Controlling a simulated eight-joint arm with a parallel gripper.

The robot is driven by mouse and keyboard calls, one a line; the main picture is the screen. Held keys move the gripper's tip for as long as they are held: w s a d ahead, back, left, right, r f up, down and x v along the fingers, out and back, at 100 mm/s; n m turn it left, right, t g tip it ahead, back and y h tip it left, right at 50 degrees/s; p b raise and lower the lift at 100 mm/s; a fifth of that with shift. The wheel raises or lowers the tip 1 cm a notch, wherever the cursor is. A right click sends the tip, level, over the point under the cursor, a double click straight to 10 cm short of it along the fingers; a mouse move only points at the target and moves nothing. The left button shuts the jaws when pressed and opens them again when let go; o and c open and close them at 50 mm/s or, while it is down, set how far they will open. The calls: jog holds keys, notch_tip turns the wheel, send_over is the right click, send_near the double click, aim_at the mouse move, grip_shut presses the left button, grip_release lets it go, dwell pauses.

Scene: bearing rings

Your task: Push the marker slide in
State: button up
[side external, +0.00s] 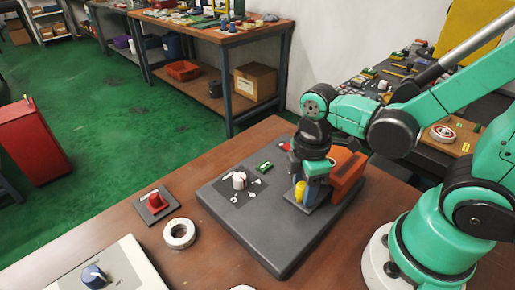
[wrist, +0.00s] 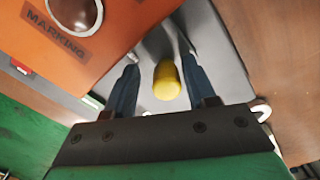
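An orange box printed MARKING (wrist: 60,40) fills the upper left of the wrist view. In the side view this orange box (side external: 347,172) stands at the right of a dark grey board (side external: 255,228). A yellow round-ended peg (wrist: 167,80) stands beside it, over a grey surface; it also shows in the side view (side external: 299,191). I cannot tell whether this peg is the marker slide's handle. My gripper (wrist: 160,65) is open, pointing down, with a blue finger on each side of the peg and gaps visible. In the side view my gripper (side external: 308,186) partly hides the box.
A red knob on a plate (side external: 155,203), a pale ring (side external: 179,234) and a blue dial panel (side external: 95,274) lie on the brown table.

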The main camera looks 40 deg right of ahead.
jog(key=shift+r, duration=0.1)
jog(key=shift+a+r, duration=0.1)
jog(key=shift+r, duration=3.3)
jog(key=shift+w+m, duration=0.1)
jog(key=shift+m, duration=0.3)
jog(key=w+m+t, duration=0.1)
jog(key=m+t, duration=0.1)
jog(key=m, duration=0.1)
jog(key=w+d+r+m+t, duration=0.1)
jog(key=w+m+t, duration=0.1)
jog(key=m, duration=0.2)
jog(key=w+d+r+m+t, duration=0.1)
jog(key=w+m+t, duration=0.1)
jog(key=m+t, duration=0.1)
jog(key=shift+r+m, duration=0.1)
jog(key=shift+m, duration=0.5)
jog(key=shift+c, duration=0.2)
